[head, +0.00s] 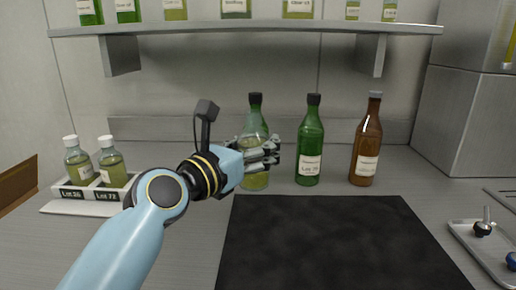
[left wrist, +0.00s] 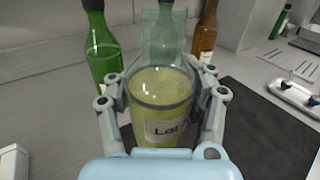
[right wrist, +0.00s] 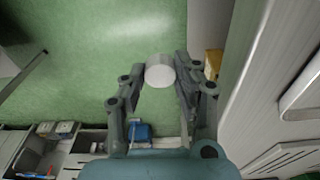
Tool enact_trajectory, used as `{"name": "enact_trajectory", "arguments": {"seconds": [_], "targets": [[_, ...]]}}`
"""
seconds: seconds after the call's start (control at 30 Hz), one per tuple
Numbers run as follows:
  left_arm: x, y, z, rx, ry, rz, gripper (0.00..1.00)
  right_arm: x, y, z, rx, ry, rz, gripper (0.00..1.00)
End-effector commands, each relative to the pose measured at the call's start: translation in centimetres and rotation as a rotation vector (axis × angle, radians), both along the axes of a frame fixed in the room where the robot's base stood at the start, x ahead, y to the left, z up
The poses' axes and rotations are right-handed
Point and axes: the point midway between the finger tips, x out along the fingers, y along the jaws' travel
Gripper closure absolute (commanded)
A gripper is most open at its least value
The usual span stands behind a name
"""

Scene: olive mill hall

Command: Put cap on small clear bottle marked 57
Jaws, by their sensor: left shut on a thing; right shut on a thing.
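A small clear bottle with yellow-green oil (head: 255,181) is upright in my left gripper (head: 272,153). In the left wrist view the fingers close around both sides of this bottle (left wrist: 162,88). Its label shows "Lot"; the number is hidden. I see no cap on it. Whether its base touches the counter, I cannot tell. My right gripper (right wrist: 160,84) is shut on a white round cap (right wrist: 160,71), held at the fingertips over a green floor. The right gripper and cap are outside the head view.
Dark green bottles, one green (head: 311,145), and a brown bottle (head: 367,145) stand at the back. A black mat (head: 335,245) lies clear. A tray (head: 482,248) is at right.

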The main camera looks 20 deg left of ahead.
Motion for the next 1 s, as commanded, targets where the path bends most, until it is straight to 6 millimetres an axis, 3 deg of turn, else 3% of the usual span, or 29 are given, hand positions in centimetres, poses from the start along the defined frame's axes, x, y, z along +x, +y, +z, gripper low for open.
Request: {"name": "enact_trajectory", "arguments": {"seconds": [0.73,1.0], "targets": [[0.0,0.0,0.4,-0.001,-0.003,0.001,1.0,0.0,0.0,0.1,0.0,0.0,0.0,0.81],[-0.9,0.7,-1.7,0.0,0.001,-0.001,1.0,0.0,0.0,-0.1,0.0,0.0,0.0,0.81]]}}
